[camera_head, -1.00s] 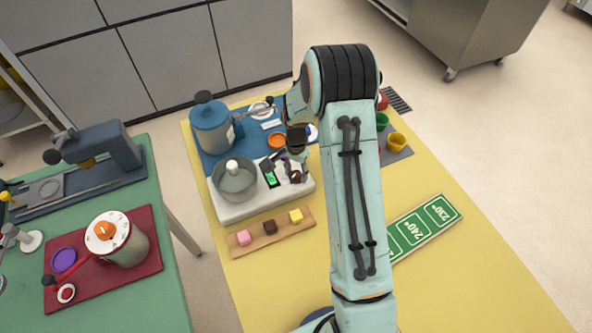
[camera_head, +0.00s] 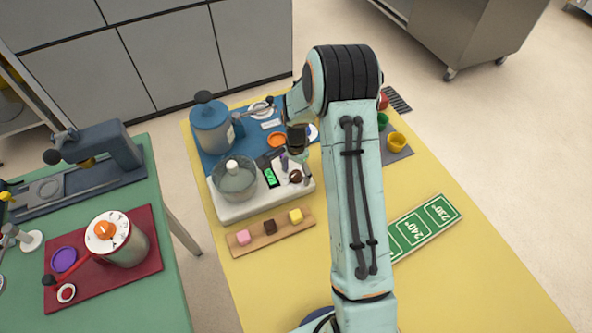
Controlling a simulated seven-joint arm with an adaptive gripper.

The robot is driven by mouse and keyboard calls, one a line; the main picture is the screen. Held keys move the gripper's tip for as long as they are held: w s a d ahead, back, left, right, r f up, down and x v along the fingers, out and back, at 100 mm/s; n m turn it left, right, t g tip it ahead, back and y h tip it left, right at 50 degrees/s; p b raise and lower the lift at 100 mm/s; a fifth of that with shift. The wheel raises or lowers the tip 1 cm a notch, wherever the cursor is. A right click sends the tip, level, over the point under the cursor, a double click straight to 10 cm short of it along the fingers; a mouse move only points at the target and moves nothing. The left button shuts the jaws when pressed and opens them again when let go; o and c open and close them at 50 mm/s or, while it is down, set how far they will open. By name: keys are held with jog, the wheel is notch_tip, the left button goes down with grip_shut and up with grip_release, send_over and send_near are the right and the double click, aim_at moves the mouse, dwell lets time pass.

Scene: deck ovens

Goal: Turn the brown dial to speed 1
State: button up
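The brown dial (camera_head: 295,176) is a small dark knob on the right part of a white machine (camera_head: 232,212) that stands on the yellow table. A green-lit display (camera_head: 271,177) and a steel bowl (camera_head: 236,178) with a pale knob in its middle are on the same machine, left of the dial. My gripper (camera_head: 294,163) points down just behind and above the dial. Its fingers look apart with nothing between them, and the dial shows clear of them. The dial's speed marks are too small to read.
A wooden board (camera_head: 270,232) with three small blocks lies in front. A yellow cup (camera_head: 397,142) and a green number sign (camera_head: 418,229) are to the right.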

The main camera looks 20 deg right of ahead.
aim_at(296, 174)
jog(key=shift+r, duration=0.1)
notch_tip(296, 174, up, 12)
dwell(0.5)
dwell(0.4)
